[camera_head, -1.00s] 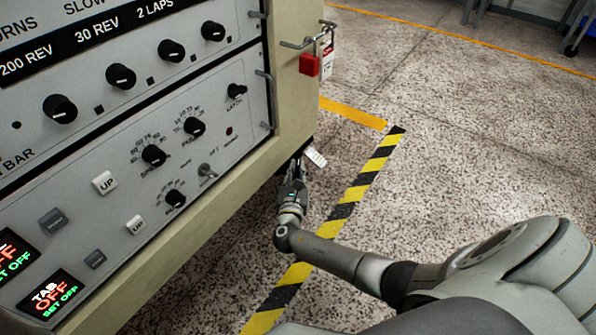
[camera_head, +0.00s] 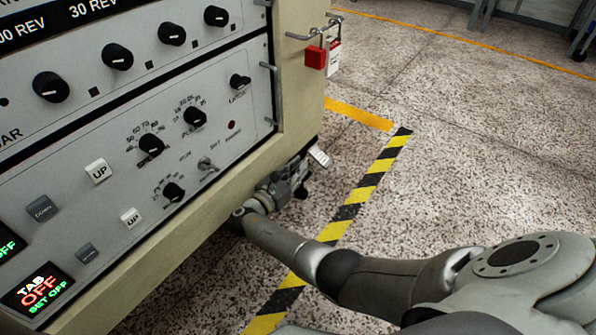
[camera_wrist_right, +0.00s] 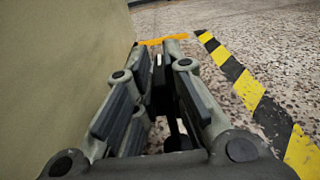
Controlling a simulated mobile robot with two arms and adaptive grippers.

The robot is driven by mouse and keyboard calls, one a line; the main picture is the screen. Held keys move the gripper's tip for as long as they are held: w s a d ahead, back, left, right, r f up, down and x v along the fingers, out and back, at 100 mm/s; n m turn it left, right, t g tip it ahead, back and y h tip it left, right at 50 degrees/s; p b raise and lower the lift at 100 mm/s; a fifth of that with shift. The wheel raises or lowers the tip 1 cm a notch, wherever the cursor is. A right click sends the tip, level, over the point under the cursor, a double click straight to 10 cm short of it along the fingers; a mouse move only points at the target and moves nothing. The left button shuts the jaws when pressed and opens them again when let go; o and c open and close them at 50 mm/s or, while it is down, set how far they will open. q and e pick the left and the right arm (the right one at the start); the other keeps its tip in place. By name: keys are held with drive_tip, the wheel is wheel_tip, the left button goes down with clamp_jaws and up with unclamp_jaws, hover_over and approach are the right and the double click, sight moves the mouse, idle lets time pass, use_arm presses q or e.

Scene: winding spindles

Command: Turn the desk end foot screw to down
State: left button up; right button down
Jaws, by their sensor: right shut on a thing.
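The desk is a cream cabinet (camera_head: 296,75) with a grey control panel, on the left in the head view. My right gripper (camera_head: 300,172) is at the cabinet's lower right corner, beside a white tag (camera_head: 319,156). A small dark foot (camera_head: 302,193) shows just below the gripper. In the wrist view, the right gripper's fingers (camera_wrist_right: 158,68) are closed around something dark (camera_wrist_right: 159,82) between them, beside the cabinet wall. The foot screw is mostly hidden by the fingers, so its turn position cannot be read. My left gripper is not in view.
A red padlock (camera_head: 315,57) and a white tag (camera_head: 334,57) hang from the cabinet corner. Yellow and black tape (camera_head: 356,195) runs along the floor beside the cabinet.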

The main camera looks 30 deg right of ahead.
drive_tip(key=c, duration=1.5)
unclamp_jaws()
drive_tip(key=shift+r, duration=5)
